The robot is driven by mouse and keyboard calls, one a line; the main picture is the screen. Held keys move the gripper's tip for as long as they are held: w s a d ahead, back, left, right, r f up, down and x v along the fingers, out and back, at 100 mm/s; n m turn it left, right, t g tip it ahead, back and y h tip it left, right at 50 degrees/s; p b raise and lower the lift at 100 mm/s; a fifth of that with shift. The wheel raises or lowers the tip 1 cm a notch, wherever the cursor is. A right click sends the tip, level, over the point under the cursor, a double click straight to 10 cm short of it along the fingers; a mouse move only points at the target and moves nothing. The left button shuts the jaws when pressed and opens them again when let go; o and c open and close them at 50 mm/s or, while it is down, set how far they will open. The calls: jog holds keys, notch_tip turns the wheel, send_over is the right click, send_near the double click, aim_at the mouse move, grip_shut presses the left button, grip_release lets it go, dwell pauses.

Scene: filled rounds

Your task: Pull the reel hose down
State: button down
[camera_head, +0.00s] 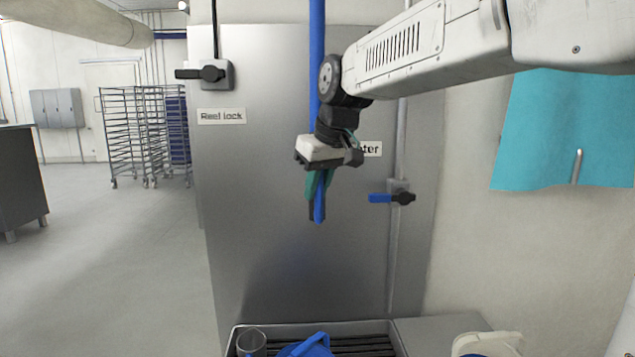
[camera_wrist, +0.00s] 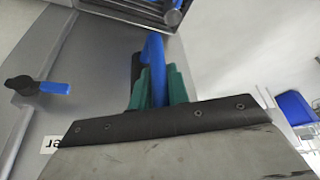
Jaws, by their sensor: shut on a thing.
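The blue reel hose (camera_head: 317,60) hangs straight down from above in front of the steel panel, and its end (camera_head: 318,208) with a dark tip shows below my gripper. My gripper (camera_head: 320,185) has green fingers and is shut on the hose near its lower end. In the wrist view the green fingers (camera_wrist: 158,88) close around the blue hose (camera_wrist: 154,55). The gripper body hides part of the hose. The "Reel lock" lever (camera_head: 208,73), black, lies horizontal at the upper left of the panel. The water lever (camera_head: 390,198), blue-handled, lies horizontal at the right.
Below is a sink with a slatted grate (camera_head: 345,340), holding a clear cup (camera_head: 251,343) and a blue item (camera_head: 308,347). A white container (camera_head: 487,345) stands right of it. A teal cloth (camera_head: 560,130) hangs on the right wall. Racks (camera_head: 130,130) stand far left; floor there is clear.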

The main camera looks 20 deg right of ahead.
notch_tip(320, 180, down, 22)
jog(key=shift+r, duration=0.1)
dwell(0.4)
jog(key=c, duration=1.4)
grip_release()
jog(key=shift+o, duration=0.2)
jog(key=a+v, duration=0.1)
jog(key=v, duration=0.6)
jog(key=shift+d+r, duration=0.45)
jog(key=shift+d, duration=0.05)
jog(key=shift+s, duration=0.15)
